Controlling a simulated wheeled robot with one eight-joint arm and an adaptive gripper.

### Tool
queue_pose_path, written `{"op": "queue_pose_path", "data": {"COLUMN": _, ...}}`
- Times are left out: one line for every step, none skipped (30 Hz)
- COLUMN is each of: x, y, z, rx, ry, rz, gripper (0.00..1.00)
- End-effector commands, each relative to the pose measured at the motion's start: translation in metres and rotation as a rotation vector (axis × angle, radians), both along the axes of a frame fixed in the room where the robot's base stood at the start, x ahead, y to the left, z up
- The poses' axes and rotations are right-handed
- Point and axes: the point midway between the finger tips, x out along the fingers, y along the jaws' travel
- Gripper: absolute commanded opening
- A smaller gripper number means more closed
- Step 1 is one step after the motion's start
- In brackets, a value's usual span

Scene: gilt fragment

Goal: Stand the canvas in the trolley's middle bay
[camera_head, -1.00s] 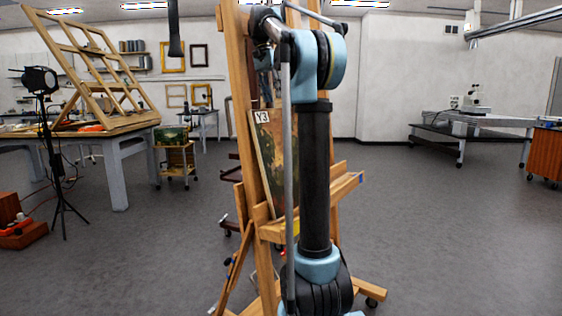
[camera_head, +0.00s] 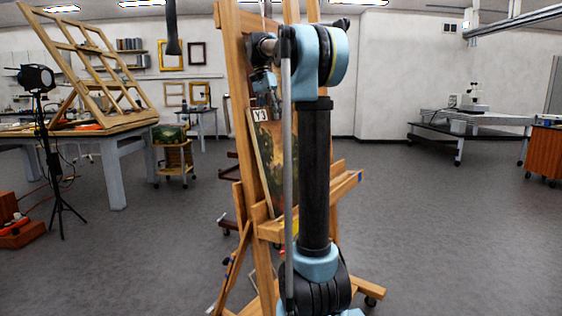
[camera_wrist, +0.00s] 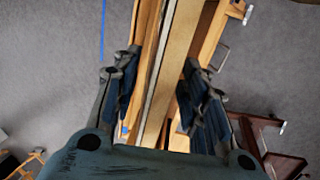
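The canvas (camera_head: 270,160), a dark painting with a white "Y3" tag, leans upright on the ledge of the wooden easel, partly hidden by my arm. My gripper (camera_head: 266,88) is at its top edge. In the wrist view the canvas shows edge-on as a pale strip (camera_wrist: 180,62) running between the fingers of my gripper (camera_wrist: 161,65). The fingers are apart, with visible gaps beside the strip. A dark red wheeled frame, possibly the trolley (camera_wrist: 286,163), shows in part at the lower right of the wrist view; its bays cannot be made out.
The easel's ledge (camera_head: 345,186) sticks out to the right, with its wheeled feet below. A lamp on a tripod (camera_head: 52,165), a large worktable (camera_head: 115,165) and a small wooden cart (camera_head: 175,158) stand at left. The floor (camera_head: 440,235) on the right is open.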

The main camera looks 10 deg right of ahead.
Motion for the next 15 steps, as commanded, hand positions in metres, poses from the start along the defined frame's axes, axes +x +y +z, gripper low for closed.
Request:
{"op": "queue_pose_path", "data": {"x": -0.001, "y": -0.001, "z": -0.003, "rx": 0.0, "ry": 0.0, "rz": 0.0, "gripper": 0.4}}
{"op": "queue_pose_path", "data": {"x": -0.001, "y": -0.001, "z": -0.004, "rx": 0.0, "ry": 0.0, "rz": 0.0, "gripper": 0.4}}
{"op": "queue_pose_path", "data": {"x": -0.001, "y": -0.001, "z": -0.006, "rx": 0.0, "ry": 0.0, "rz": 0.0, "gripper": 0.4}}
{"op": "queue_pose_path", "data": {"x": -0.001, "y": -0.001, "z": -0.007, "rx": 0.0, "ry": 0.0, "rz": 0.0, "gripper": 0.4}}
{"op": "queue_pose_path", "data": {"x": -0.001, "y": -0.002, "z": -0.008, "rx": 0.0, "ry": 0.0, "rz": 0.0, "gripper": 0.4}}
{"op": "queue_pose_path", "data": {"x": -0.002, "y": -0.003, "z": -0.012, "rx": 0.0, "ry": 0.0, "rz": -0.001, "gripper": 0.4}}
{"op": "queue_pose_path", "data": {"x": -0.003, "y": -0.003, "z": -0.015, "rx": 0.0, "ry": 0.0, "rz": -0.001, "gripper": 0.4}}
{"op": "queue_pose_path", "data": {"x": -0.003, "y": -0.004, "z": -0.019, "rx": 0.0, "ry": 0.0, "rz": -0.001, "gripper": 0.4}}
{"op": "queue_pose_path", "data": {"x": -0.005, "y": -0.005, "z": -0.024, "rx": 0.0, "ry": 0.0, "rz": -0.001, "gripper": 0.4}}
{"op": "queue_pose_path", "data": {"x": -0.006, "y": -0.006, "z": -0.028, "rx": 0.0, "ry": 0.0, "rz": -0.001, "gripper": 0.4}}
{"op": "queue_pose_path", "data": {"x": -0.007, "y": -0.007, "z": -0.032, "rx": 0.0, "ry": 0.0, "rz": -0.001, "gripper": 0.4}}
{"op": "queue_pose_path", "data": {"x": -0.008, "y": -0.008, "z": -0.037, "rx": 0.0, "ry": 0.0, "rz": -0.001, "gripper": 0.4}}
{"op": "queue_pose_path", "data": {"x": -0.009, "y": -0.009, "z": -0.041, "rx": 0.0, "ry": 0.0, "rz": -0.001, "gripper": 0.4}}
{"op": "queue_pose_path", "data": {"x": -0.009, "y": -0.009, "z": -0.044, "rx": 0.0, "ry": 0.0, "rz": -0.001, "gripper": 0.4}}
{"op": "queue_pose_path", "data": {"x": -0.01, "y": -0.01, "z": -0.047, "rx": 0.0, "ry": 0.0, "rz": -0.001, "gripper": 0.4}}
